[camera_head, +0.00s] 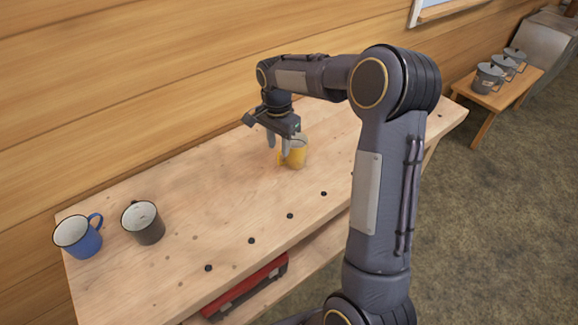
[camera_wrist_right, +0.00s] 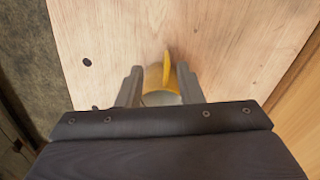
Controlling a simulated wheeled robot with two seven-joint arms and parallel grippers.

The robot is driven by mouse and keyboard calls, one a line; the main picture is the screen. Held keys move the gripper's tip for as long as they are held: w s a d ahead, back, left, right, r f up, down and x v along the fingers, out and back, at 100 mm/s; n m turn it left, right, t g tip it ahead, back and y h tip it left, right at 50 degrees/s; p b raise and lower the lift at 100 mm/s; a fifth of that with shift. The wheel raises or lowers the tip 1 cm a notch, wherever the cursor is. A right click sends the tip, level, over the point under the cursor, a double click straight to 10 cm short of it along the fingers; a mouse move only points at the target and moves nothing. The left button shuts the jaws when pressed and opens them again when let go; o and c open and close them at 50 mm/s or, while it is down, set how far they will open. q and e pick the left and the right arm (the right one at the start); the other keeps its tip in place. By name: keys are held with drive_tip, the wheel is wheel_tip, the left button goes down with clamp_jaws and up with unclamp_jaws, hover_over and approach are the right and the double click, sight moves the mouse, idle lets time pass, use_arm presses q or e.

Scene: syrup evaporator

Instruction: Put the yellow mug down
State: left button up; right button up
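The yellow mug (camera_head: 297,153) appears to stand upright on the wooden workbench (camera_head: 215,205). My right gripper (camera_head: 278,145) is above and beside it, pointing down, with its fingers apart. In the right wrist view, the mug (camera_wrist_right: 158,98) is partly hidden by the gripper body, and its yellow handle shows between the two spread fingertips (camera_wrist_right: 158,72). Room shows beside the handle, so the fingers do not look closed on it. My left gripper is not in view.
A blue mug (camera_head: 80,238) and a dark grey mug (camera_head: 143,223) stand at the bench's left end. Several dark holes line its front edge. A red case (camera_head: 247,288) lies on the lower shelf. Grey pots (camera_head: 488,77) stand on a small bench (camera_head: 505,95). The bench middle is clear.

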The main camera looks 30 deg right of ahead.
sight(279, 163)
drive_tip(key=f, duration=0.2)
drive_tip(key=f+p, duration=0.1)
drive_tip(key=f, duration=0.2)
drive_tip(key=w+f, duration=0.1)
drive_tip(key=f, duration=0.2)
drive_tip(key=shift+d+p, duration=0.25)
drive_tip(key=shift+p, duration=0.15)
clamp_jaws()
